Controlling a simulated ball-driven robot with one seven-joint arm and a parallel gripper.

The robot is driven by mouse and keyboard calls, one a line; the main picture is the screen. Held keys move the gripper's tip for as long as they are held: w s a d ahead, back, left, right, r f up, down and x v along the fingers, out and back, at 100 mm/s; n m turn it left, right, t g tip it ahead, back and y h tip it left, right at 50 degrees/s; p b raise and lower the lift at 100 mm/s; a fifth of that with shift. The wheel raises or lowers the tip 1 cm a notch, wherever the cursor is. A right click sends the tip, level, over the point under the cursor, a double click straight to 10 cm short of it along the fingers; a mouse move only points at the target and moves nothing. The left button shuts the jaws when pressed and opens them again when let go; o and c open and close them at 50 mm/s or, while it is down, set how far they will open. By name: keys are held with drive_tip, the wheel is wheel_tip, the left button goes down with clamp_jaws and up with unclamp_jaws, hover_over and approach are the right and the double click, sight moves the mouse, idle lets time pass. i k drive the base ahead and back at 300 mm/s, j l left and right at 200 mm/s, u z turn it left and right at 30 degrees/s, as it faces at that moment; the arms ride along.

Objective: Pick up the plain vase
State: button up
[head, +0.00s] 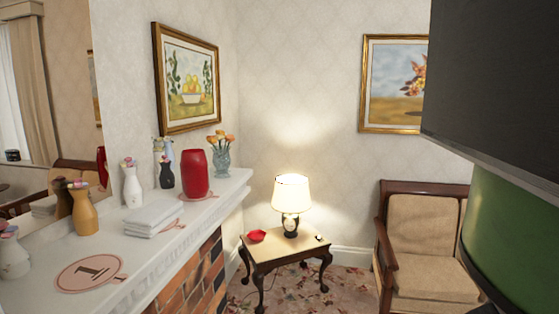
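Several vases stand on the white mantel shelf on the left, and I cannot tell for certain which is the plain vase. A plain red vase (195,174) without flowers stands upright near the shelf's far end, apparently on a pink disc. A yellow-orange vase (84,212) with small flowers stands nearer. A white vase (132,187) and a dark vase (166,175), both with flowers, stand between them. A glass vase (222,162) with orange flowers is at the far end. My gripper is not in view.
A stack of white cloths or papers (153,218) and a pink disc marked 1 (88,273) lie on the mantel (165,270). A mirror (50,100) backs it. A side table (268,256) with lamp (291,193) and an armchair (430,240) stand beyond. Dark and green shapes block the right.

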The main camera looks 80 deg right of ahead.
sight(194, 163)
drive_tip(key=j+z, duration=0.2)
drive_tip(key=z, duration=0.2)
drive_tip(key=j+z, duration=0.2)
drive_tip(key=z, duration=0.2)
drive_tip(key=j+z, duration=0.2)
drive_tip(key=z, duration=0.2)
drive_tip(key=j+z, duration=0.2)
drive_tip(key=z, duration=0.2)
